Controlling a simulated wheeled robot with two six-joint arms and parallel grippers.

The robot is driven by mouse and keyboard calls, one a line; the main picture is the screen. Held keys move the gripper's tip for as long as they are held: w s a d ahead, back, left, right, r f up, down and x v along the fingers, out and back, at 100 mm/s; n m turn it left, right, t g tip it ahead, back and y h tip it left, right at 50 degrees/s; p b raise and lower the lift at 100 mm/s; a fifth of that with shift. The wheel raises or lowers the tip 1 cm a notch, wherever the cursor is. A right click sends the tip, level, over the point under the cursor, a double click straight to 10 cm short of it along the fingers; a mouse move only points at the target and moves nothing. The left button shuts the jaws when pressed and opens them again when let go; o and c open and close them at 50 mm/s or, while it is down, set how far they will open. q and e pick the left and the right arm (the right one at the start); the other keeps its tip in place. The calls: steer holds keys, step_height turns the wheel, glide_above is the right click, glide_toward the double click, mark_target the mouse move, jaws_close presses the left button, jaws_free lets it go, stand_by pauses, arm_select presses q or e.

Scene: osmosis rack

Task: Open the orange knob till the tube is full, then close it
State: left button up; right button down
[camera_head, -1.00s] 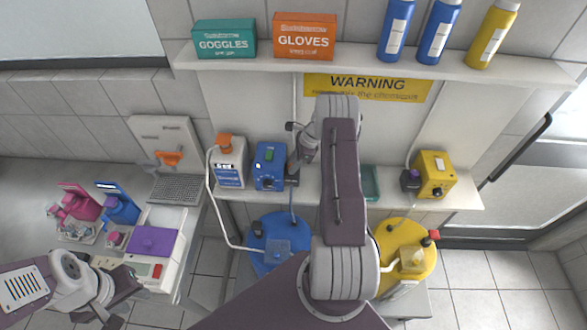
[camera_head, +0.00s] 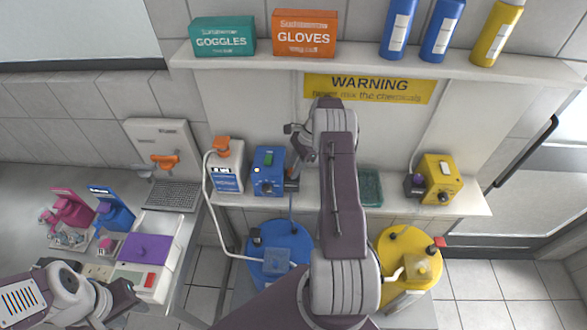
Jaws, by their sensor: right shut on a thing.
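An orange knob-like part (camera_head: 165,161) is on the front of a white wall unit (camera_head: 155,138) at the left, above a grey grille. My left gripper (camera_head: 122,300) is at the lower left, well below the orange part and apart from it; its fingers are too unclear to judge. My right gripper (camera_head: 293,176) is at the right side of a blue box (camera_head: 268,170) on the lower shelf. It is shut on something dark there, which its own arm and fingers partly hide. I cannot make out the tube or its level.
A purple-lidded device (camera_head: 148,248), a blue device (camera_head: 112,208) and a pink device (camera_head: 70,207) stand on the left bench. A white bottle with an orange cap (camera_head: 226,177) is beside the blue box. A yellow box (camera_head: 438,178) is farther right. Blue (camera_head: 285,240) and yellow (camera_head: 397,245) drums stand below.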

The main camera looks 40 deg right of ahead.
steer(key=shift+a, duration=0.1)
steer(key=c, duration=1.1)
jaws_free()
steer(key=shift+o, duration=0.2)
